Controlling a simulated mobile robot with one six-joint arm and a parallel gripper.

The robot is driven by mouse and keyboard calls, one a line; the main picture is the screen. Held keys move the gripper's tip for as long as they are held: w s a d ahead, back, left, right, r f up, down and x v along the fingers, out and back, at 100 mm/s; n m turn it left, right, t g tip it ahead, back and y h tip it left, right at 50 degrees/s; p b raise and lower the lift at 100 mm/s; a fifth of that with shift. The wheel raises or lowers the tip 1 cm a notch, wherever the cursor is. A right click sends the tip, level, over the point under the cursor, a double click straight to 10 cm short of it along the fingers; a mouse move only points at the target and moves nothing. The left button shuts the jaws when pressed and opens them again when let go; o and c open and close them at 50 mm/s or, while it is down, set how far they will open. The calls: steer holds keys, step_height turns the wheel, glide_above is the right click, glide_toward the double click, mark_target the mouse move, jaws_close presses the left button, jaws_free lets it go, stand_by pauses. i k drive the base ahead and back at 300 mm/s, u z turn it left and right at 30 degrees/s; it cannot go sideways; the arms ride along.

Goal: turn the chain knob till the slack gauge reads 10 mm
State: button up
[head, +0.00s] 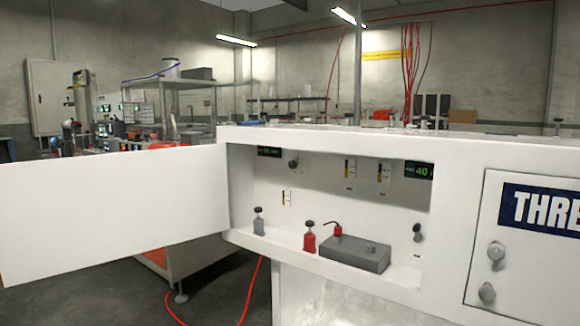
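A white machine cabinet (330,136) stands open at the front. Inside its recess, a dark knob (293,163) sits at the upper left of the back wall, and another dark knob (417,232) sits at the lower right. I cannot tell which is the chain knob. A green display (419,170) at the right seems to show 40; another display (269,152) at the left is partly hidden. My gripper is not in view.
The cabinet's white door (110,210) is swung out left. On the recess ledge stand a grey bottle (258,222), a red bottle (309,238) and a grey box (355,252) with a red oil can (336,230). A closed panel (520,245) with knobs is at right.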

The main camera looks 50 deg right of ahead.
mark_target(292, 164)
steer(key=z, duration=0.1)
steer(key=i, duration=0.9)
steer(key=u, duration=0.05)
